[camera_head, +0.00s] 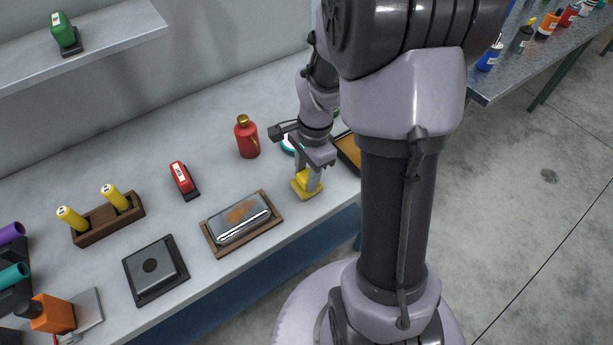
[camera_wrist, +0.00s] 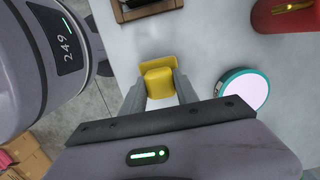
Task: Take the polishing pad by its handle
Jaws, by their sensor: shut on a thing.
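The yellow polishing pad (camera_head: 301,191) sits at the front edge of the grey workbench, right of a wooden tray. My gripper (camera_head: 308,180) points down over it, its fingers on either side of the pad's raised yellow handle. In the wrist view the yellow pad (camera_wrist: 158,66) shows its flat base beyond the block-shaped handle (camera_wrist: 159,83). My gripper (camera_wrist: 160,92) is shut on that handle, one finger on each side. I cannot tell whether the pad's underside touches the bench.
A wooden tray (camera_head: 213,241) holding a metal piece with a rusty patch lies left of the pad. A red bottle (camera_head: 246,138) stands behind. A teal-rimmed white disc (camera_wrist: 245,91) is near my gripper. A wooden-edged tray (camera_head: 348,148) lies to the right, partly hidden by my arm.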

